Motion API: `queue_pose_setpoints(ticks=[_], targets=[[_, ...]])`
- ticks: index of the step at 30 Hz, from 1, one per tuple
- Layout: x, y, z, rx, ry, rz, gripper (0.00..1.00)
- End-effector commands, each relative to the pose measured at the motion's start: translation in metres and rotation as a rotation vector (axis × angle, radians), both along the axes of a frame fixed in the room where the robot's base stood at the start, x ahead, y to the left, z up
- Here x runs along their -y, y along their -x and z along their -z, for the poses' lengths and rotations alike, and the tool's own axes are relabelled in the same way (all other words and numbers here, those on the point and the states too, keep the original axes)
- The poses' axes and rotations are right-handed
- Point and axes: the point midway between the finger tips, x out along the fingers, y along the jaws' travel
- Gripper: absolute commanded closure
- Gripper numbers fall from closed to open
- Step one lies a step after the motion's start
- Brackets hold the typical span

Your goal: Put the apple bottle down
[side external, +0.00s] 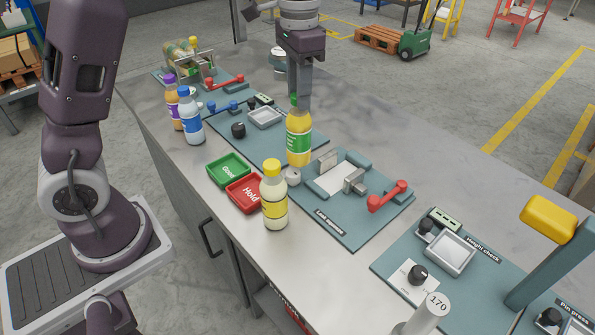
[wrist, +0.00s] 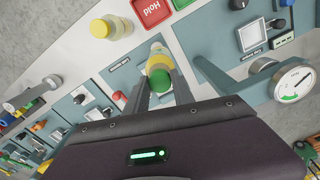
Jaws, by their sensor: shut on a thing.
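The apple bottle (side external: 299,145), with orange-yellow juice, a green label and a green cap, is upright in my gripper (side external: 296,100). It is near the middle of the bench, between two teal station plates. I cannot tell whether its base touches the surface. In the wrist view my gripper (wrist: 160,75) has its two fingers on either side of the bottle, whose green cap (wrist: 160,80) faces the camera. My gripper is shut on the bottle near its top.
A yellow-capped bottle (side external: 274,200) stands in front, next to the red Hold tray (side external: 240,204) and green Good tray (side external: 222,182). The label station (side external: 330,225) with a red lever (side external: 388,196) lies right. Blue-capped (side external: 191,125) and purple-capped (side external: 173,103) bottles stand left. Bare bench lies behind.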

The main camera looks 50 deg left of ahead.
Motion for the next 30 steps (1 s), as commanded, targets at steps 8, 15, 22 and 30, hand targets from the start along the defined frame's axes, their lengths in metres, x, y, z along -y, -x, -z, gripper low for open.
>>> queue_pose_setpoints(ticks=[8, 15, 22, 30], targets=[[-0.055, 0.029, -0.014, 0.003, -0.001, 0.012, 1.00], [-0.126, 0.094, -0.032, 0.003, -0.001, 0.058, 1.00], [-0.140, 0.116, -0.006, -0.006, 0.003, 0.082, 1.00], [-0.140, 0.115, 0.047, -0.004, 0.003, 0.081, 1.00]])
